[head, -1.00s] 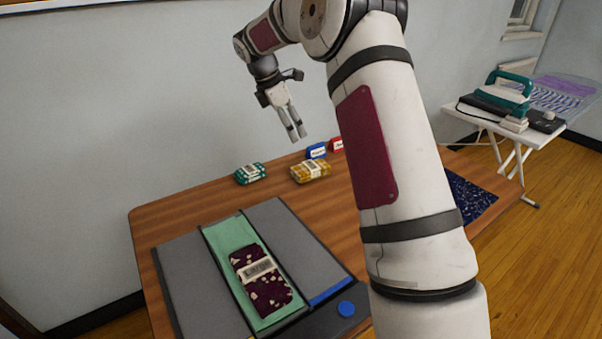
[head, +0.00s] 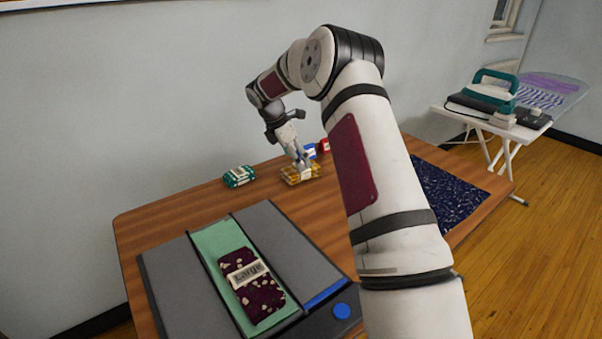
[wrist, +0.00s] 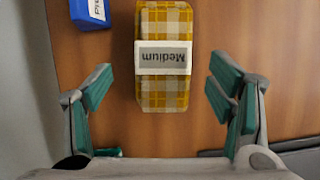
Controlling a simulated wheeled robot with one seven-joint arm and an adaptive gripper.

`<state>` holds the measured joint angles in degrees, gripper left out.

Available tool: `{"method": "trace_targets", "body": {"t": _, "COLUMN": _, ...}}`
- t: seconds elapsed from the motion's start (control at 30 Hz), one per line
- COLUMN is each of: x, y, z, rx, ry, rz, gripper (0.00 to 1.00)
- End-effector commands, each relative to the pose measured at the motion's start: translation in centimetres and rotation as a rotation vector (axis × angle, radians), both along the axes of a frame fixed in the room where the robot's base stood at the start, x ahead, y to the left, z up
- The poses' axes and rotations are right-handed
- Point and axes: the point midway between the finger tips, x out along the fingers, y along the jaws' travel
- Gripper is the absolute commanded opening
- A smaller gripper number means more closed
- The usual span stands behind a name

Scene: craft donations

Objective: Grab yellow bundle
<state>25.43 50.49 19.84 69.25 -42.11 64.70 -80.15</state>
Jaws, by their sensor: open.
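The yellow bundle (head: 300,175) is a yellow-and-white checked fabric pack with a white band. It lies on the wooden table near its back edge. In the wrist view the yellow bundle (wrist: 163,90) has a band reading "Medium", upside down. My gripper (head: 303,164) is right over the bundle in the head view and hides part of it. In the wrist view my gripper (wrist: 168,85) is open, with one teal-padded finger on each side of the bundle's near end and a gap on both sides. Whether the fingertips are down at the bundle's height is hard to tell.
A teal bundle (head: 238,176) lies to the left. A folding board (head: 300,245) holds a dark "Large" bundle (head: 250,287). Dark speckled cloth (head: 448,192) lies right.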

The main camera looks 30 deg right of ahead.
Motion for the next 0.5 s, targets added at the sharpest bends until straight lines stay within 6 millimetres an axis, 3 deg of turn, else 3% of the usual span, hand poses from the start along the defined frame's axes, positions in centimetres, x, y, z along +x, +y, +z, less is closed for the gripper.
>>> {"method": "trace_targets", "body": {"t": 0.3, "x": -0.5, "y": -1.9, "z": -3.9, "rx": 0.001, "ry": 0.003, "rz": -0.001, "gripper": 0.75}}
{"method": "trace_targets", "body": {"t": 0.5, "x": -0.4, "y": -2.1, "z": -4.3, "rx": 0.0, "ry": 0.0, "rz": -0.001, "gripper": 0.75}}
